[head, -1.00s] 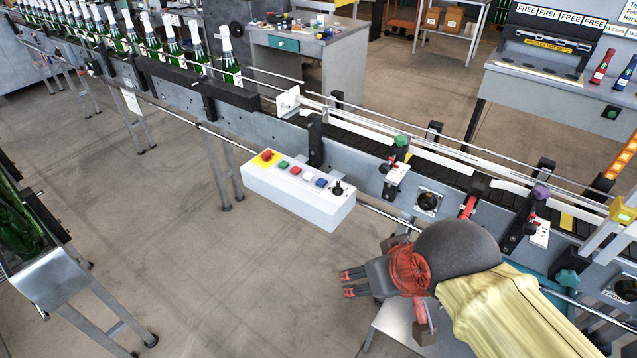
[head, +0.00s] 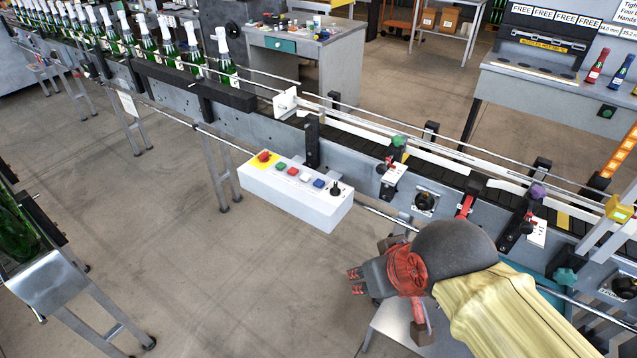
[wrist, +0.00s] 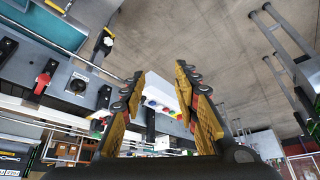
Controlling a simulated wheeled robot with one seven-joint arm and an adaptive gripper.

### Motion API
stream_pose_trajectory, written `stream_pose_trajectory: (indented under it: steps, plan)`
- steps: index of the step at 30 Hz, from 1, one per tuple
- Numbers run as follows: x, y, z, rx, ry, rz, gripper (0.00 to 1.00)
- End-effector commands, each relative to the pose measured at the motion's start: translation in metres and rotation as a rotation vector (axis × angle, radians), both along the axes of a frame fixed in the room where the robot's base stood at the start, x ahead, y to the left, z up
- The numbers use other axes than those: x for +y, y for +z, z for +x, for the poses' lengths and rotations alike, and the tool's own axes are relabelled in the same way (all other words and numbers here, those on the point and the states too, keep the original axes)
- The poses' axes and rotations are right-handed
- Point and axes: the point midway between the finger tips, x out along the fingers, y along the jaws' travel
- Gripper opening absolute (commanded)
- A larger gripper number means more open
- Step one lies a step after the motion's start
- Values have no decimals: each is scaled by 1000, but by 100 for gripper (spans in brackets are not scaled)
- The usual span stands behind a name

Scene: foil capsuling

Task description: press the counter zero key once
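A white control box (head: 293,200) hangs at the front of the conveyor. Its top holds a red mushroom button on a yellow patch (head: 264,157), a green key (head: 280,167), a red key (head: 293,171), a white key (head: 305,177), a blue key (head: 319,183) and a black knob (head: 336,188). The key labels are too small to read, so I cannot tell which is counter zero. My gripper (head: 355,281) is apart from the box, to its lower right. In the wrist view my gripper (wrist: 160,72) has its fingers apart and empty, with the box (wrist: 159,90) showing between them.
Black clamps and a round dial (head: 426,202) line the conveyor front. Foiled bottles (head: 195,55) stand upstream. The floor left of my gripper is clear.

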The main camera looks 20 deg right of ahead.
Motion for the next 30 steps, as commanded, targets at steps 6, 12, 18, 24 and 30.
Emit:
stream_pose_trajectory:
  steps: [6, 12, 18, 24, 30]
  plan:
    - [0, 0, 0, 0, 0, 0, 16]
    - [0, 0, 0, 0, 0, 0, 5]
    - [0, 0, 0, 0, 0, 0, 0]
    - [0, 0, 0, 0, 0, 0, 0]
    - [0, 0, 0, 0, 0, 0, 0]
